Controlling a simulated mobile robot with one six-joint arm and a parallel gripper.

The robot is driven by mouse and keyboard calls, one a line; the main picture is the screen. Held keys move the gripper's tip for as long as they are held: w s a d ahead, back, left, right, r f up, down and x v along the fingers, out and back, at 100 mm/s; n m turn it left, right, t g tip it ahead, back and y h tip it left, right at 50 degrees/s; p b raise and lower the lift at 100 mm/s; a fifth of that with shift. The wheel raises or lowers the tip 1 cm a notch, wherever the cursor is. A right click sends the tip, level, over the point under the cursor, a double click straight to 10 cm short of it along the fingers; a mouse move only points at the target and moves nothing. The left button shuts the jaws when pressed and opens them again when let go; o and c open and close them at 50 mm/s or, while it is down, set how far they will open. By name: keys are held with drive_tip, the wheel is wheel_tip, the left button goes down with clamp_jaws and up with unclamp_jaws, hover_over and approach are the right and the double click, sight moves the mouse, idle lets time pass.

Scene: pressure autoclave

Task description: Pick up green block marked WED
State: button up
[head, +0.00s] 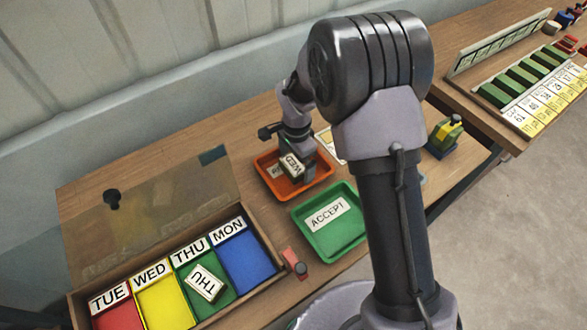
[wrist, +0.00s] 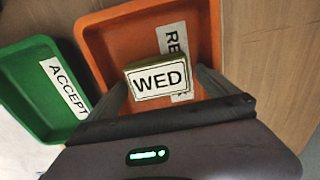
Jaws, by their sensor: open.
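The block marked WED (wrist: 157,78) has a white label on top and olive-green sides in the wrist view. It is over or in the orange tray (wrist: 105,30), covering part of the tray's "RE..." label. It also shows in the head view (head: 293,164), tilted, partly hidden by my wrist. My gripper (wrist: 163,88) is open, with one finger on each side of the block. I cannot tell whether the fingers touch it. In the head view my gripper (head: 292,158) is over the orange tray (head: 308,186), its fingertips mostly hidden.
The green ACCEPT tray (head: 345,243) sits beside the orange one. A divided box (head: 262,232) at lower left has day-labelled compartments; a THU block (head: 206,282) lies in the green one. A clear lid (head: 150,215) stands behind it. A rack of green blocks (head: 520,80) is at upper right.

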drive_tip(key=shift+r, duration=0.1)
drive_tip(key=c, duration=1.5)
drive_tip(key=shift+r, duration=0.1)
